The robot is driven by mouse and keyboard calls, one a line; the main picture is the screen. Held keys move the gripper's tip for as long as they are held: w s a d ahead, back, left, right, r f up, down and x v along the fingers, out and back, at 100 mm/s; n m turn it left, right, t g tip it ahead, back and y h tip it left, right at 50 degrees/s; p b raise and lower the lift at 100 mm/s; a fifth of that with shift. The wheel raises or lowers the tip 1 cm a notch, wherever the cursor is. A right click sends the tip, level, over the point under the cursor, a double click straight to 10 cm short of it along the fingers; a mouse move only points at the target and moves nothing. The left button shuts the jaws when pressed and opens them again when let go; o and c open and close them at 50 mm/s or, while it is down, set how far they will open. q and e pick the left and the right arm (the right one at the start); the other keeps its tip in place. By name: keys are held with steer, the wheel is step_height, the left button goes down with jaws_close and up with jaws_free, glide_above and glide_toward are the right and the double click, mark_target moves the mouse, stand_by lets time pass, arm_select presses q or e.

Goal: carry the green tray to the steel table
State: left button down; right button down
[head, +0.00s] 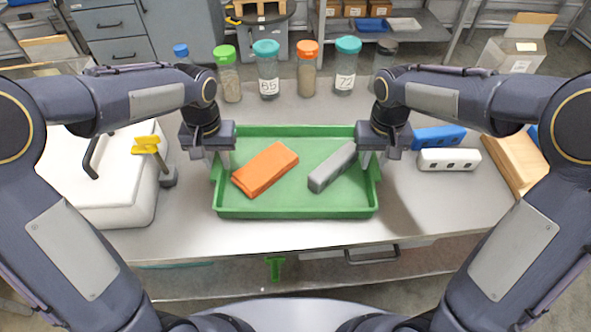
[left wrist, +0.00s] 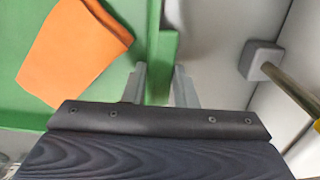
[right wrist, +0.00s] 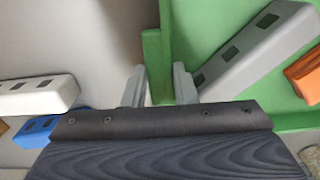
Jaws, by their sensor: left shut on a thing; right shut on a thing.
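The green tray (head: 290,211) lies on a steel-coloured table (head: 300,236), close to the front edge. An orange folded cloth-like block (head: 265,168) and a grey block with square holes (head: 334,165) lie in it. My left gripper (head: 222,160) is shut on the tray's left wall; the wall shows between its fingers in the left wrist view (left wrist: 160,85). My right gripper (head: 370,160) is shut on the tray's right wall, also seen between the fingers in the right wrist view (right wrist: 158,85). I cannot tell whether the tray is lifted off the surface.
Several lidded bottles (head: 268,70) stand behind the tray. A white machine with a yellow-handled lever (head: 146,145) is close on the left. A white block (head: 449,159), a blue block (head: 438,137) and a wooden piece (head: 513,160) lie on the right. Shelves stand behind.

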arm_select(q)
steer(key=shift+r, duration=0.2)
arm_select(e)
steer(key=shift+r, duration=0.2)
